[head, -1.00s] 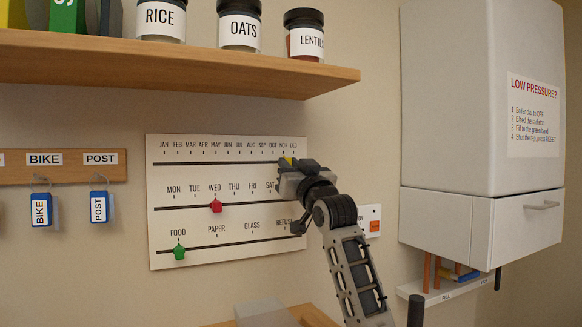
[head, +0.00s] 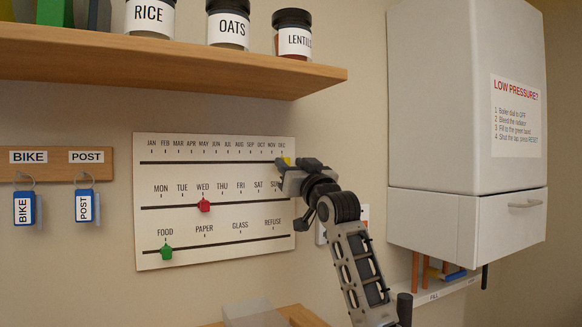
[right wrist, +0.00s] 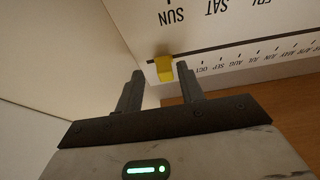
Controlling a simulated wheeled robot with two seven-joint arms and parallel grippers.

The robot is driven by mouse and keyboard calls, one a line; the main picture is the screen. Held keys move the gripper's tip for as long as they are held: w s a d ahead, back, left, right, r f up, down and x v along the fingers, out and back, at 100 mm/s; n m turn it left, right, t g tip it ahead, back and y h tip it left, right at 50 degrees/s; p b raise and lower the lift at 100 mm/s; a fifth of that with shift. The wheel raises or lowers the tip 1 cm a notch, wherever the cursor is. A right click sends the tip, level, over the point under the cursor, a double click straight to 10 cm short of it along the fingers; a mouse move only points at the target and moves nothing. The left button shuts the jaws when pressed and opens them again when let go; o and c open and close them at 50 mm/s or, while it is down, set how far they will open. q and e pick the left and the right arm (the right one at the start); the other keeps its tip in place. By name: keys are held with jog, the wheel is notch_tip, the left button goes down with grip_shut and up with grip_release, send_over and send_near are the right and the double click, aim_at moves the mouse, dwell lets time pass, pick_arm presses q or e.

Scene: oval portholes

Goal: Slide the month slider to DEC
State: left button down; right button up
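The month slider, a yellow knob (head: 286,160), is at the right end of the top track of the white board (head: 215,262), under the DEC label (head: 282,148). My right gripper (head: 282,170) is at the knob and partly hides it. In the right wrist view the picture is upside down. The yellow knob (right wrist: 164,69) lies between the tips of the two spread fingers of the right gripper (right wrist: 160,72), with small gaps visible beside it. The fingers hide the nearest month labels there. My left gripper is not in view.
A red knob (head: 204,205) sits at WED and a green knob (head: 166,253) at FOOD on the lower tracks. A wooden shelf (head: 200,68) with jars overhangs the board. A white boiler (head: 465,120) stands at the right.

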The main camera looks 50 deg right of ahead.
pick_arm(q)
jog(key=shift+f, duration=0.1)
pick_arm(e)
jog(key=shift+a, duration=0.1)
